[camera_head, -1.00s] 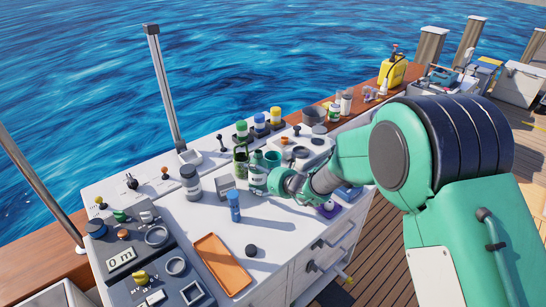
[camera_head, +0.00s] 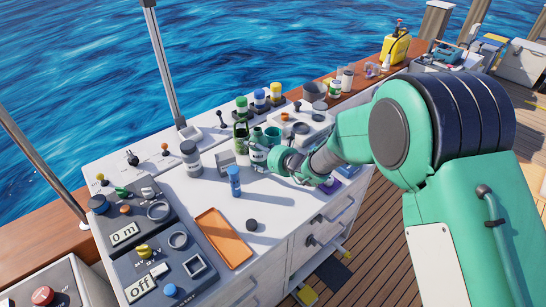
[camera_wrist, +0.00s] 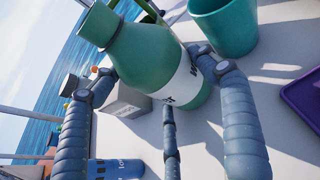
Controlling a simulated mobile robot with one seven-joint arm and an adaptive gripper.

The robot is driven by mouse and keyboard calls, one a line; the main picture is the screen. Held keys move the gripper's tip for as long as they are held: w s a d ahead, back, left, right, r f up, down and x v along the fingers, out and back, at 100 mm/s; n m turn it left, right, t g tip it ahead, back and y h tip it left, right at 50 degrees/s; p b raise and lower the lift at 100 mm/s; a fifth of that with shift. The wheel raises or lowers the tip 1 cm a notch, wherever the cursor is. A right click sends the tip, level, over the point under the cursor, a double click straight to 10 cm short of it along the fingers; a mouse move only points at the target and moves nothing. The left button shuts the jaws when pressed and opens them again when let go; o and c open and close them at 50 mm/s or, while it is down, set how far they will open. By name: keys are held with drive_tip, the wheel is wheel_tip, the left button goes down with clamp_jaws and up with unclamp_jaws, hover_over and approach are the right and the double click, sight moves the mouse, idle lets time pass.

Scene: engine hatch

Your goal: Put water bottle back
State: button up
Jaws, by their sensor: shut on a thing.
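The water bottle (camera_head: 258,155) is green with a white label, and it stands out larger in the wrist view (camera_wrist: 150,55). My gripper (camera_wrist: 155,85) is shut on it, with its fingers around the bottle's body and label. In the head view my gripper (camera_head: 276,160) is at the right of the bottle, over the white counter (camera_head: 203,199). A green open holder (camera_head: 241,133) is just behind and left of the bottle. I cannot tell whether the bottle's base touches the counter.
A teal cup (camera_head: 272,136) is close behind the bottle. A grey box (camera_head: 226,160) and a blue bottle (camera_head: 234,181) stand left of it. An orange tray (camera_head: 223,238) and a black round cap (camera_head: 251,225) lie nearer the front. Several jars stand along the back.

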drive_tip(key=s+d+p, duration=0.2)
drive_tip(key=s+d, duration=0.1)
drive_tip(key=s, duration=0.1)
drive_tip(key=s+d+r+n+g+y+p, duration=0.1)
drive_tip(key=s+d+p, duration=0.1)
drive_tip(key=s+d, duration=0.1)
drive_tip(key=s+d+n+g+p, duration=0.1)
drive_tip(key=s+d+p, duration=0.1)
drive_tip(key=s, duration=0.3)
drive_tip(key=shift+d+r+y, duration=0.2)
drive_tip(key=shift+d+y, duration=0.1)
drive_tip(key=shift+d, duration=0.15)
drive_tip(key=s+d+r+n+g+p, duration=0.1)
drive_tip(key=s+d+p, duration=0.1)
drive_tip(key=s, duration=0.5)
drive_tip(key=s+d+r+n+g+y+p, duration=0.1)
drive_tip(key=s+d+p, duration=0.1)
drive_tip(key=s, duration=0.5)
drive_tip(key=shift+s+r, duration=0.3)
drive_tip(key=shift+s, duration=0.1)
drive_tip(key=shift+w, duration=0.1)
drive_tip(key=w+a, duration=0.3)
drive_tip(key=w, duration=0.4)
drive_tip(key=w+a+f+b, duration=0.1)
drive_tip(key=w+a, duration=0.1)
drive_tip(key=w, duration=0.5)
drive_tip(key=shift+w+a+f, duration=0.25)
drive_tip(key=shift+w+a, duration=0.15)
drive_tip(key=shift+f+b, duration=0.7)
drive_tip(key=shift+f, duration=1.05)
